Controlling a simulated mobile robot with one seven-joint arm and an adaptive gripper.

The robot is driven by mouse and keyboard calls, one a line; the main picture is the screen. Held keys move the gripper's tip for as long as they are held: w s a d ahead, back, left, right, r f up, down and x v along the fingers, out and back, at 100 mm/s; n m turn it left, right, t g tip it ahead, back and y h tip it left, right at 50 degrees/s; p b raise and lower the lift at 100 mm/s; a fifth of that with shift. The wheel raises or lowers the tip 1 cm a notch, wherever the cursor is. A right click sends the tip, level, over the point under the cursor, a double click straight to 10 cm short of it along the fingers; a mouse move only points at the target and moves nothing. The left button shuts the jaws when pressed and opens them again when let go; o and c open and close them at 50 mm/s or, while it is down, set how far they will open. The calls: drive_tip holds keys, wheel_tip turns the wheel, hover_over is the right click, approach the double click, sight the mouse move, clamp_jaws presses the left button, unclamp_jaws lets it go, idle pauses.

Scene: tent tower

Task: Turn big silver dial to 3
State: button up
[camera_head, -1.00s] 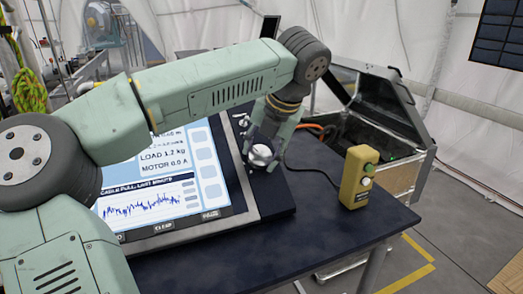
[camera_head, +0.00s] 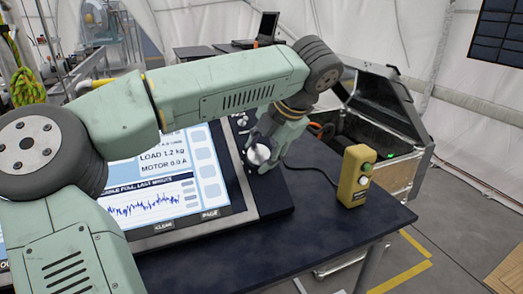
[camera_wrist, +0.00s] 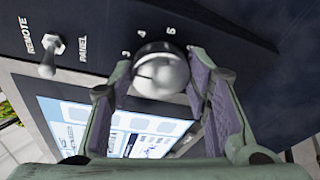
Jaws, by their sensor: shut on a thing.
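The big silver dial (camera_head: 258,154) sits on the dark panel edge right of the screen. My gripper (camera_head: 266,145) is at it, tilted, with its fingers around the knob. In the wrist view the dial (camera_wrist: 160,73) is a shiny round knob with a dark line on its face. My gripper (camera_wrist: 162,84) has one finger on each side, shut on the knob. Printed numerals, seemingly 3, 4 and 5, show beyond the dial's rim; others are hidden. I cannot tell which numeral the dial points at.
A REMOTE/PANEL toggle switch (camera_wrist: 50,58) stands left of the dial. The screen (camera_head: 150,205) shows load and motor readings. A yellow button box (camera_head: 357,177) stands on the table (camera_head: 300,240) to the right. An open case (camera_head: 390,130) is behind. The table front is clear.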

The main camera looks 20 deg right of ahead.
drive_tip(key=o, duration=1.2)
drive_tip(key=shift+c, duration=0.2)
drive_tip(key=shift+r, duration=0.1)
drive_tip(key=v, duration=0.7)
drive_tip(key=shift+s+d, duration=0.1)
drive_tip(key=shift+s, duration=0.1)
